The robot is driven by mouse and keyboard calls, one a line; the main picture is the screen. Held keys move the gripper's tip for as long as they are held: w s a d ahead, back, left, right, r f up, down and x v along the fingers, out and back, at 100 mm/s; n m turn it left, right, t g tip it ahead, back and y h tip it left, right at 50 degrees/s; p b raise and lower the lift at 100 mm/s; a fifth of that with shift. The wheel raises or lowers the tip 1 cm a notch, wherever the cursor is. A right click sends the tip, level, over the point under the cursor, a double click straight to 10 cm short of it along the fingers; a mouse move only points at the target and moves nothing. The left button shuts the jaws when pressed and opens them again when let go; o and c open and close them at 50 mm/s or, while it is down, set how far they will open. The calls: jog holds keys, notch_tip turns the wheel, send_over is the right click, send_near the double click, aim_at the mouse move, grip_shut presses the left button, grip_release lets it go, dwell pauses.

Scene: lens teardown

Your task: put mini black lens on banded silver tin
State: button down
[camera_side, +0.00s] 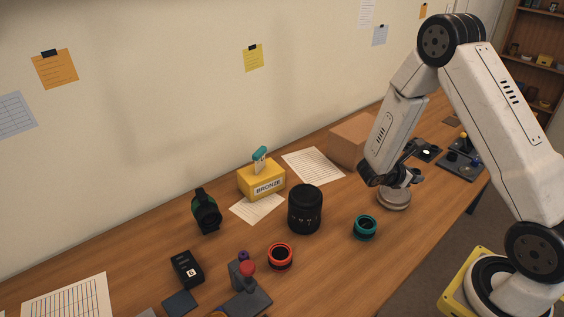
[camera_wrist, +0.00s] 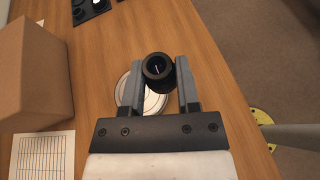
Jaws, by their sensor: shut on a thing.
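The mini black lens (camera_wrist: 158,70) is a short dark cylinder between the fingers of my gripper (camera_wrist: 161,82) in the wrist view. My gripper is shut on it. The silver tin (camera_wrist: 129,92) is a low round tin, seen below and partly behind the lens and the left finger. In the side view the tin (camera_side: 394,201) stands on the table under my gripper (camera_side: 415,176). The lens (camera_side: 418,175) shows there as a small dark shape, above the tin's right part. I cannot tell whether lens and tin touch.
A teal-ringed lens part (camera_side: 365,227) and a large black lens (camera_side: 305,208) stand left of the tin. A cardboard box (camera_side: 352,138) is behind it. Dark trays (camera_side: 461,165) lie at the far right. Bare wood lies in front of the tin.

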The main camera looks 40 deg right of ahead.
send_over(393, 193)
jog(key=f, duration=0.6)
jog(key=shift+s+a, duration=0.2)
jog(key=shift+w+d+f, duration=0.15)
jog(key=shift+w+f, duration=0.1)
jog(key=shift+f, duration=1.55)
jog(key=shift+f, duration=0.1)
jog(key=shift+c, duration=1.7)
grip_release()
